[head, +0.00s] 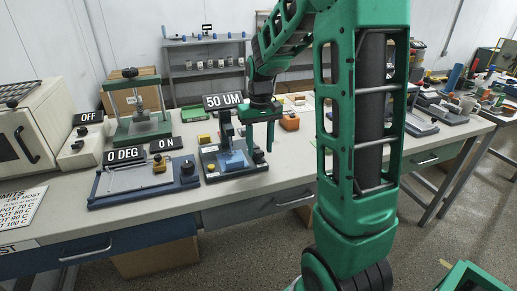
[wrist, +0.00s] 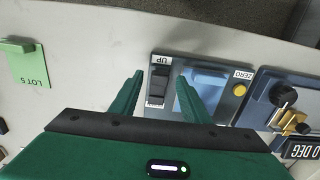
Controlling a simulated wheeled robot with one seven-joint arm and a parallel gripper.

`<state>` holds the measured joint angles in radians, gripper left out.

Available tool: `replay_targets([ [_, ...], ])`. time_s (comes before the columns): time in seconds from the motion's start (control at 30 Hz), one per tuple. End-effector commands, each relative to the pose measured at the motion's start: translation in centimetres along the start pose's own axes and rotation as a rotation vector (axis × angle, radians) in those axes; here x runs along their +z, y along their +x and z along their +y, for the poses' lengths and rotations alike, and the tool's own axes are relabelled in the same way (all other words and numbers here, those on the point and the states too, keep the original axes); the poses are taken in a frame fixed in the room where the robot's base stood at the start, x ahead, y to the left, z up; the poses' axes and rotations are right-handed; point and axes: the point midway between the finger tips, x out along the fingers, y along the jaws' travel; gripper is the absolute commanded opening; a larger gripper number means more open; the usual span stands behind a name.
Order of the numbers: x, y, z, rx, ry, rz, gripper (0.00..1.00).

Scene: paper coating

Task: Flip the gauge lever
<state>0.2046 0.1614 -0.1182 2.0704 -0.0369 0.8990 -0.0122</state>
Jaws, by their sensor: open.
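The thickness gauge stands on the bench under a "50 UM" sign (head: 223,101), with its blue part (head: 235,160) low at the front. In the wrist view the gauge shows a dark lever (wrist: 157,88) beside an "UP" label, a light-blue block (wrist: 210,78) and a yellow "ZERO" button (wrist: 240,89). My gripper (head: 259,145) is over the right side of the gauge, pointing down. In the wrist view its green fingers (wrist: 161,78) are open and empty, with the lever appearing between them. I cannot tell whether they touch it.
A blue-based device with a "0 DEG" sign (head: 124,155) stands left of the gauge. A green-framed press (head: 137,110) is behind it. An orange block (head: 289,121) is right of the gauge. A green "LOT 5" item (wrist: 30,68) lies in the wrist view. The front bench strip is clear.

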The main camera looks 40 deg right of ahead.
Motion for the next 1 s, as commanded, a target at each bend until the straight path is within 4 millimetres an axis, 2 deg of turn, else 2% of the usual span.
replay_targets([
  [0.17,0.00,0.90,-0.01,0.000,0.000,0.001,0.42],
  [0.43,0.01,0.98,-0.02,0.000,0.000,0.001,0.42],
  [0.6,0.01,0.97,-0.03,0.000,-0.001,0.001,0.02],
  [0.83,0.21,1.05,-0.06,-0.001,-0.001,0.023,0.01],
  [1.0,0.68,1.33,-0.09,-0.001,-0.001,0.122,0.01],
])
